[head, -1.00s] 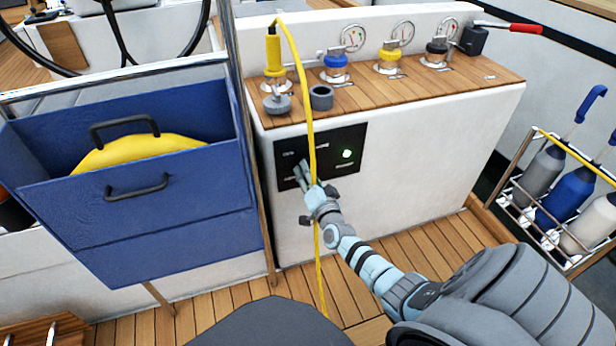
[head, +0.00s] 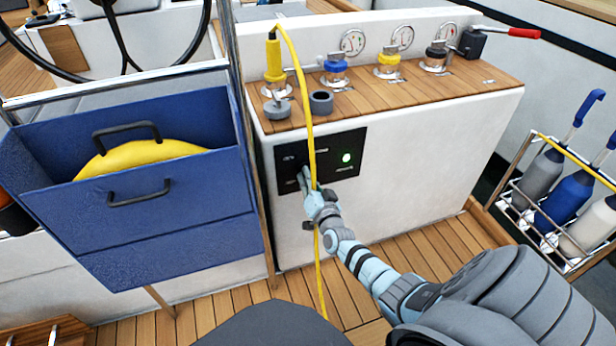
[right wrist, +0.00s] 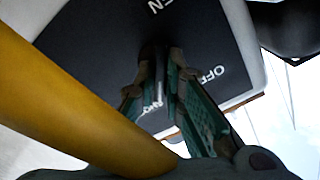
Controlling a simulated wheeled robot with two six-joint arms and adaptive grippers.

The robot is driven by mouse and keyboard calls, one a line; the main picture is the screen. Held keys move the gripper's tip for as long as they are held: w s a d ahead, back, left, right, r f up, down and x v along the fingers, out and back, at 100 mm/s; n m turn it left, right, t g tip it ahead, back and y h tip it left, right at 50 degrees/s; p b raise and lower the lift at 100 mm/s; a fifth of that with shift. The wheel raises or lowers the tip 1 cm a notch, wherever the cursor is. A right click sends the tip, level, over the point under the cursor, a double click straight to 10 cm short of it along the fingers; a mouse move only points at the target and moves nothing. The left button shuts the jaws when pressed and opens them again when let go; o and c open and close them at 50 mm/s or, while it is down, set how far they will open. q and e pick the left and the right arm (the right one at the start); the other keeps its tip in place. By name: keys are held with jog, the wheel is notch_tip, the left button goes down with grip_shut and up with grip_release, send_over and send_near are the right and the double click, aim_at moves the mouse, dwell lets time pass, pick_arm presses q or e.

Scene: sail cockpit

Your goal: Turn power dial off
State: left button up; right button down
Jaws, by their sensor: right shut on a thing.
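Most of the dial is hidden by the fingers. My left gripper is not in view.
A yellow cable (head: 308,105) hangs down in front of the panel beside my right gripper, and fills the left of the wrist view. The console top (head: 440,88) holds coloured caps and gauges. A blue bin (head: 165,235) stands left, a bottle rack (head: 515,190) right.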

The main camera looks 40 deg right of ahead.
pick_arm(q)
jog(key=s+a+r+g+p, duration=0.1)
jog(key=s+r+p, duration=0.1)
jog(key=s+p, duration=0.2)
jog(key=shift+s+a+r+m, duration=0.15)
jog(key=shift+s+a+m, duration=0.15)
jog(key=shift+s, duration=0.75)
pick_arm(e)
jog(key=shift+f+n, duration=0.1)
jog(key=shift+n, duration=7.9)
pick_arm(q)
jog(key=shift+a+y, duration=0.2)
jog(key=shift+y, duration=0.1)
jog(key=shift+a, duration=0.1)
pick_arm(e)
jog(key=c, duration=1.7)
grip_release()
